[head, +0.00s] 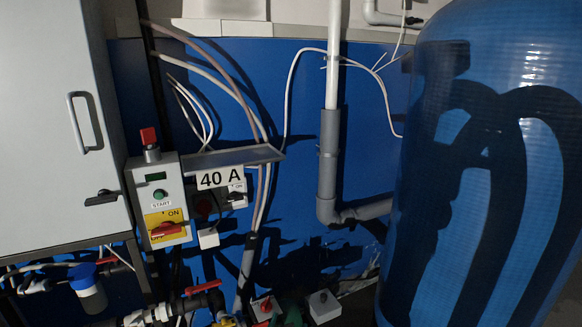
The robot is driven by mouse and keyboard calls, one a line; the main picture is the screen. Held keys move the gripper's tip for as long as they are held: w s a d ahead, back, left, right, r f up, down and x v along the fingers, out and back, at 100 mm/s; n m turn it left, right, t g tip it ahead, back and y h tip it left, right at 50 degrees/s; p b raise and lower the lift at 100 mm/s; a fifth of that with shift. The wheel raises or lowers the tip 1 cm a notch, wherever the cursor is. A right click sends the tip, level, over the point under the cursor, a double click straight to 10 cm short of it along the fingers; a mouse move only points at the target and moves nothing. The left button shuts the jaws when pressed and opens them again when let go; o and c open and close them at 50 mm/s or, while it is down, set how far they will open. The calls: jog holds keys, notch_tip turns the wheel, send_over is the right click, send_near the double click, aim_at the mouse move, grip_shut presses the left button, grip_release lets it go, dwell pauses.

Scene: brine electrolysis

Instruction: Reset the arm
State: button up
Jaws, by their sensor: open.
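My arm and gripper do not show in the head view. A dark curved shadow, perhaps cast by my arm, falls across the large blue tank (450,262) on the right. A grey control box (134,182) with a START button, a red knob on top and a red switch on a yellow plate is mounted at the left of centre.
A grey cabinet (45,150) with a handle fills the left. A grey pipe (328,160) runs down the blue wall (365,150). Loose cables hang nearby. Valves with red handles (203,286) and small boxes (324,306) crowd the bottom.

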jog(key=s+d+f+n+y, duration=0.25)
jog(key=s+f, duration=0.25)
jog(key=s, duration=0.7)
jog(key=s+d+f+n+y, duration=0.1)
jog(key=s+f+n, duration=0.3)
jog(key=s, duration=0.7)
jog(key=s+a+r, duration=0.1)
jog(key=s+r, duration=0.1)
jog(key=s, duration=0.9)
jog(key=s+a+r+m+g, duration=0.1)
jog(key=s+r, duration=0.1)
jog(key=s, duration=0.9)
jog(key=shift+a+r, duration=0.25)
jog(key=shift+a, duration=0.1)
